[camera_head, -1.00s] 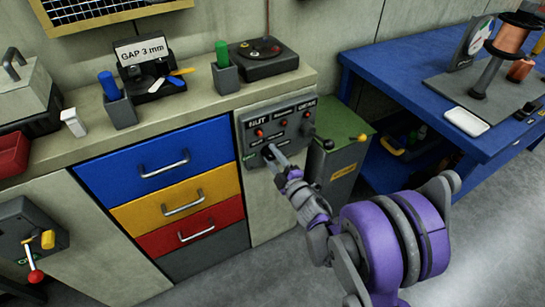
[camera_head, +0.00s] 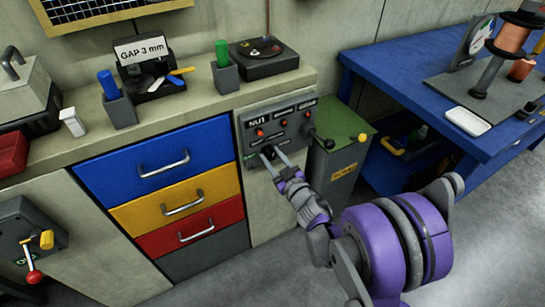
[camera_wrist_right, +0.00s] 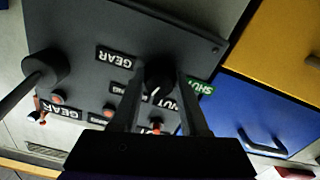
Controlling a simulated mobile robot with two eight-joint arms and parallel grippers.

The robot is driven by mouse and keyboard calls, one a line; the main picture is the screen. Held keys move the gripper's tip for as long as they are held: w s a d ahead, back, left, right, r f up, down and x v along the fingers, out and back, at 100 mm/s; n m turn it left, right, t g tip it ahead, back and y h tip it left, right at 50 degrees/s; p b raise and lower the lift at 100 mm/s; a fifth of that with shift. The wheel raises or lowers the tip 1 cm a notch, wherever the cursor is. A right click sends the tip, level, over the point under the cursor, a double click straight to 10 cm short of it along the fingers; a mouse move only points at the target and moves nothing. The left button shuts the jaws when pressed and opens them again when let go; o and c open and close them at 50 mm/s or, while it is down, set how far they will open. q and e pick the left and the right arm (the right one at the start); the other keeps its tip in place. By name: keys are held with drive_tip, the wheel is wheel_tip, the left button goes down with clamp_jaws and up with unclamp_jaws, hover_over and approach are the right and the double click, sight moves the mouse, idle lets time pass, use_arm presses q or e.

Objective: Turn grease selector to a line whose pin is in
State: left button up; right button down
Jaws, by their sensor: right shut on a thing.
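The dark grease panel (camera_head: 246,140) is on the cabinet front, right of the drawers. It has labels and a row of orange-red pins (camera_head: 259,133), which also show in the right wrist view (camera_wrist_right: 107,108). How deep each pin sits is too small to tell. The black selector knob (camera_wrist_right: 158,76) has a white pointer mark, which angles downward in the right wrist view, between the fingers. "GEAR", "NUT" and green "SHUT" labels show around it. My right gripper (camera_head: 270,152) is shut on the selector, one finger on each side. My left gripper is not in view.
A black-knobbed lever (camera_head: 328,143) sticks out at the panel's right side, close to my right arm. A green-lidded bin (camera_head: 343,150) stands beside it. The blue bench (camera_head: 400,85) is farther right. Colored drawers (camera_head: 160,160) are closed on the left.

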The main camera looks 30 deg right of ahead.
drive_tip(key=shift+m, duration=1)
drive_tip(key=shift+c, duration=2.1)
unclamp_jaws()
drive_tip(key=shift+s, duration=0.1)
drive_tip(key=s, duration=1)
drive_tip(key=shift+s, duration=0.35)
